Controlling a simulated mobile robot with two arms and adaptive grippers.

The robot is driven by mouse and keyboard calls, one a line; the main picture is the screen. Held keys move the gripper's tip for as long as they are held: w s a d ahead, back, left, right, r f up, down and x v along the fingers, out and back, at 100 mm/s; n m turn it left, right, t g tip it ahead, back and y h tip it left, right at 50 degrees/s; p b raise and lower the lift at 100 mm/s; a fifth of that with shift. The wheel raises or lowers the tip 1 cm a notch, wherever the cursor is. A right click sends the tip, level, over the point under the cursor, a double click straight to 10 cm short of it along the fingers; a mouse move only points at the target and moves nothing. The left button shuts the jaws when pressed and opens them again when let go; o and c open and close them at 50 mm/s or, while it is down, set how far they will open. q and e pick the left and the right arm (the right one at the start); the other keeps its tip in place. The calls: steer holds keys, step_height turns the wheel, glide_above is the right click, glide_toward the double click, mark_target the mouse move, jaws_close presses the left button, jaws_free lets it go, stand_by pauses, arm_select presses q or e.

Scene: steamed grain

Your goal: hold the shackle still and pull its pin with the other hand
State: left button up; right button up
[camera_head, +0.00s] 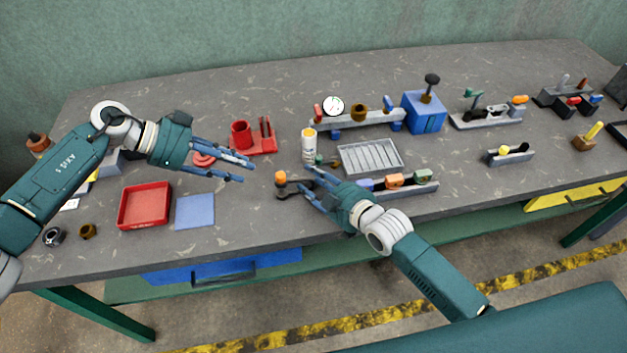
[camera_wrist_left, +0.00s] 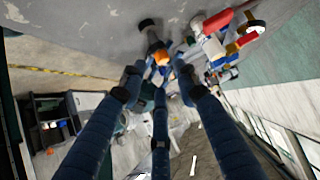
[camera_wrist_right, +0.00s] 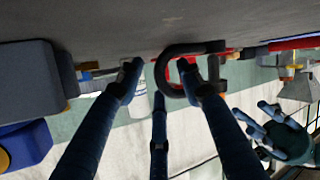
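The dark shackle (camera_head: 292,190) lies on the grey bench near its front middle, with an orange-ended pin (camera_head: 281,177) at its left end. In the right wrist view, the shackle's curved bow (camera_wrist_right: 168,66) shows at the fingertips. My right gripper (camera_head: 312,183) is at the shackle's right side with its fingers spread; I cannot tell whether they touch it. My left gripper (camera_head: 250,168) is open and empty, left of the shackle and apart from it. In the left wrist view, the orange pin end (camera_wrist_left: 161,57) appears beyond and between the spread fingertips.
A white-and-yellow bottle (camera_head: 308,146) and a ribbed grey tray (camera_head: 371,157) stand behind the shackle. A rail (camera_head: 414,189) with coloured blocks is right of it. A red tray (camera_head: 145,205), a blue mat (camera_head: 195,211) and a red holder (camera_head: 262,146) are to the left.

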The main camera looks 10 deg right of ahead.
jaws_close()
arm_select(q)
steer(key=shift+o, duration=1.4)
steer(key=m+y, duration=0.9)
steer(key=m, duration=2.2)
glide_toward(280, 175)
steer(key=shift+t, duration=0.3)
steer(key=f, duration=0.5)
steer(key=d+f, duration=0.1)
steer(key=f, duration=0.2)
steer(key=shift+w+f, duration=0.1)
steer(key=shift+f, duration=0.2)
